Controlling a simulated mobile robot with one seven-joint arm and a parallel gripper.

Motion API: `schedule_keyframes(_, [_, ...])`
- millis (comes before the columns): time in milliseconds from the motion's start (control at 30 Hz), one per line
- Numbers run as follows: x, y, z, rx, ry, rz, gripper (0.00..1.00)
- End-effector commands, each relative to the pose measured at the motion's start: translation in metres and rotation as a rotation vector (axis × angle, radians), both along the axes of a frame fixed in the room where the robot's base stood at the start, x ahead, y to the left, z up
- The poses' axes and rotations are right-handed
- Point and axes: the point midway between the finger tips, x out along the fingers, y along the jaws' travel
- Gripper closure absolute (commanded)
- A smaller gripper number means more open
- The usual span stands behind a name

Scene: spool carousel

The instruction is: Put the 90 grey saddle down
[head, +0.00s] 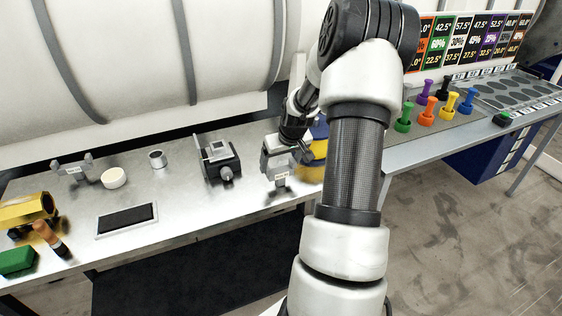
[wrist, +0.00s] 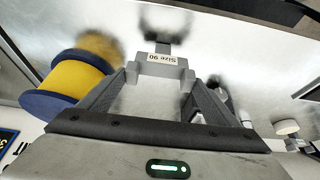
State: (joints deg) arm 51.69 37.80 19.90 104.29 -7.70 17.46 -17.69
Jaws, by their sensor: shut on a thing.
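The grey saddle (wrist: 158,66), with a white label reading "Size 90" upside down in the wrist view, sits between the fingers of my gripper (wrist: 159,78). My gripper is shut on it. In the head view my gripper (head: 278,163) is over the right part of the metal bench (head: 180,205), with the saddle (head: 280,182) under it. A dark shadow lies close by the saddle. I cannot tell whether the saddle touches the bench. My arm hides the bench's right end in the head view.
A yellow spool with blue flanges (wrist: 75,80) stands close beside my gripper; it also shows in the head view (head: 316,160). A grey and black vise-like fixture (head: 219,160) is to the left. Further left are a labelled grey saddle-like piece (head: 75,171) and a black pad (head: 126,219).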

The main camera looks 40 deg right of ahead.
Motion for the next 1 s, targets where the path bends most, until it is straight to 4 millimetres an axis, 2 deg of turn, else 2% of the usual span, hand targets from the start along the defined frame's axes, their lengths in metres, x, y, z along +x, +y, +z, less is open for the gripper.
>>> schedule_keyframes(233, [0.000, 0.000, -0.004, 0.000, -0.001, 0.000, 0.53])
schedule_keyframes(267, [0.000, 0.000, -0.003, 0.000, 0.000, 0.000, 0.11])
schedule_keyframes(333, [0.000, 0.000, -0.003, 0.000, 0.000, 0.000, 0.00])
schedule_keyframes(667, [-0.001, -0.001, 0.005, -0.001, -0.001, -0.001, 0.00])
schedule_keyframes(767, [-0.007, 0.000, 0.018, -0.003, -0.001, -0.001, 0.00])
schedule_keyframes(1000, [-0.028, 0.005, 0.067, -0.004, -0.003, -0.003, 0.00])
